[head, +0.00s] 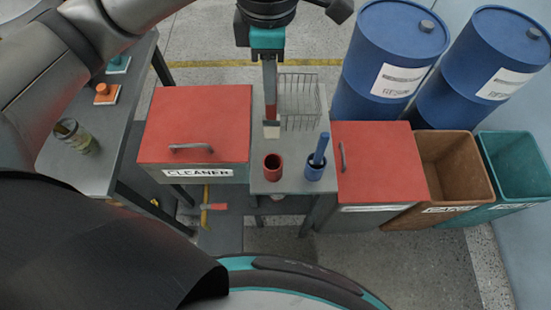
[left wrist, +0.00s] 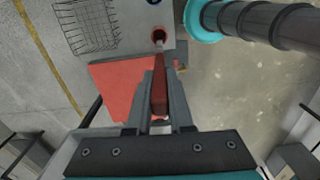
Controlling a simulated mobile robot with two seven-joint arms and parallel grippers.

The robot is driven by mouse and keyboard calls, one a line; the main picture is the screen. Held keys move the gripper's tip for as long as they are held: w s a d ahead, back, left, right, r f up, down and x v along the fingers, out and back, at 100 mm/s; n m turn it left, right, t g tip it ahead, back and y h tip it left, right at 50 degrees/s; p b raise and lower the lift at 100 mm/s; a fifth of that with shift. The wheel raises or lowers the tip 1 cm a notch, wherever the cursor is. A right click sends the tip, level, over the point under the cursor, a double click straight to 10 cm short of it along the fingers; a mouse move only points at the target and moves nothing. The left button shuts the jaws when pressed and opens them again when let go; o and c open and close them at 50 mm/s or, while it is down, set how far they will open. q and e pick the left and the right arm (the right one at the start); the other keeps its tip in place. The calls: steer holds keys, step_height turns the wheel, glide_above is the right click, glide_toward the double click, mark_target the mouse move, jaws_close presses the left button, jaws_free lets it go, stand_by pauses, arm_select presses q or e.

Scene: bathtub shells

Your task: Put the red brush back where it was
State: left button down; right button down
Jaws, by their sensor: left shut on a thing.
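My left gripper (head: 270,92) points down over the small grey table and is shut on the red brush (head: 271,112). The brush hangs roughly upright with its pale head (head: 271,131) at the bottom, just behind the red cup (head: 273,162). In the left wrist view the red brush (left wrist: 160,84) runs between the fingers of the left gripper (left wrist: 162,80), with its far end close to the red cup (left wrist: 158,35). The red cup looks empty. A blue brush (head: 320,148) stands in the blue cup (head: 315,170) to its right. My right gripper does not show.
A wire basket (head: 299,100) stands behind the cups. Red-lidded boxes flank them, one labelled CLEANER (head: 195,125), the other right (head: 378,165). Brown (head: 455,165) and teal (head: 515,165) bins and blue barrels (head: 392,60) are farther right. A side table (head: 95,130) is left.

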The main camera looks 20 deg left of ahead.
mark_target(272, 124)
arm_select(q)
steer(key=shift+w+r, duration=0.1)
steer(key=shift+r, duration=0.05)
steer(key=shift+d+f, duration=0.1)
steer(key=shift+f, duration=0.25)
step_height(272, 124, down, 14)
steer(key=shift+r+b, duration=0.1)
steer(key=shift+b, duration=0.85)
steer(key=shift+f, duration=2.65)
steer(key=shift+f, duration=0.15)
steer(key=c, duration=0.8)
jaws_free()
steer(key=shift+b, duration=0.3)
